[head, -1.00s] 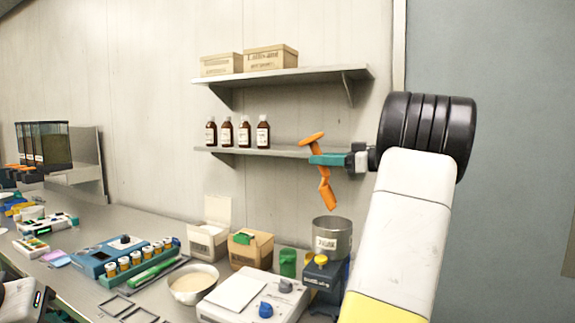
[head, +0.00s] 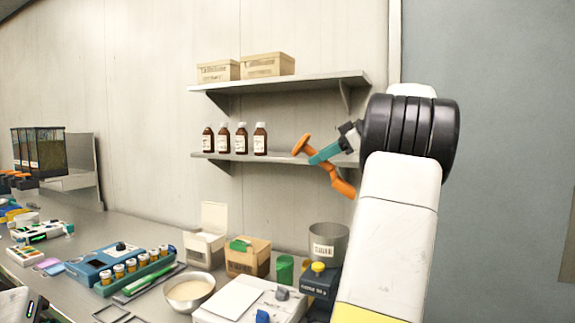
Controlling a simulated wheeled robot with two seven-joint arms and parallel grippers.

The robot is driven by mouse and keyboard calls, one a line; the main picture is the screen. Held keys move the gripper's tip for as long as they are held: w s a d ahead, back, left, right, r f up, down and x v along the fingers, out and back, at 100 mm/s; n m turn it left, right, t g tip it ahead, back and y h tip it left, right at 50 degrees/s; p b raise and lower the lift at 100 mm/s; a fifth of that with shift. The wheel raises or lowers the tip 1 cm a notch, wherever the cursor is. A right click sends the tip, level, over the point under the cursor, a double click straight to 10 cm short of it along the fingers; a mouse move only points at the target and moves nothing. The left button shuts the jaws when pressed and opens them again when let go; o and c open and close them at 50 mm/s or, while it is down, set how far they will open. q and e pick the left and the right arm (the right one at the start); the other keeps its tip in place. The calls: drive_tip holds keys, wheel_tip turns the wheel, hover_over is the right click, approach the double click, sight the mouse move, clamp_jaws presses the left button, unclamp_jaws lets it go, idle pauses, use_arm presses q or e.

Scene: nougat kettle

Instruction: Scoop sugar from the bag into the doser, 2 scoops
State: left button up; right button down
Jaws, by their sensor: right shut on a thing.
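My right gripper (head: 324,153), with teal fingers, is shut on an orange scoop (head: 342,187). It holds the scoop tilted in the air, in front of the lower shelf and above the doser. The doser (head: 318,283) is a dark unit with a yellow knob and a grey metal hopper (head: 328,243) with a label on top. The scoop is above the hopper and apart from it; whether it holds sugar cannot be told. No sugar bag can be made out for certain.
An open white box (head: 205,247), a brown carton (head: 247,262) with a green item, a green cup (head: 285,268) and a bowl of pale contents (head: 190,291) stand left of the doser. Brown bottles (head: 242,138) line the lower shelf (head: 222,157). A blue device (head: 100,263) is farther left.

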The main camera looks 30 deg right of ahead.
wheel_tip(320, 180, up, 2)
drive_tip(key=g+h, duration=0.4)
drive_tip(key=shift+w+a+r+n, duration=0.1)
drive_tip(key=shift+w+r+n, duration=0.05)
drive_tip(key=shift+n, duration=0.15)
drive_tip(key=shift+r+g+h, duration=0.2)
drive_tip(key=shift+g+h, duration=0.2)
drive_tip(key=shift+h, duration=0.3)
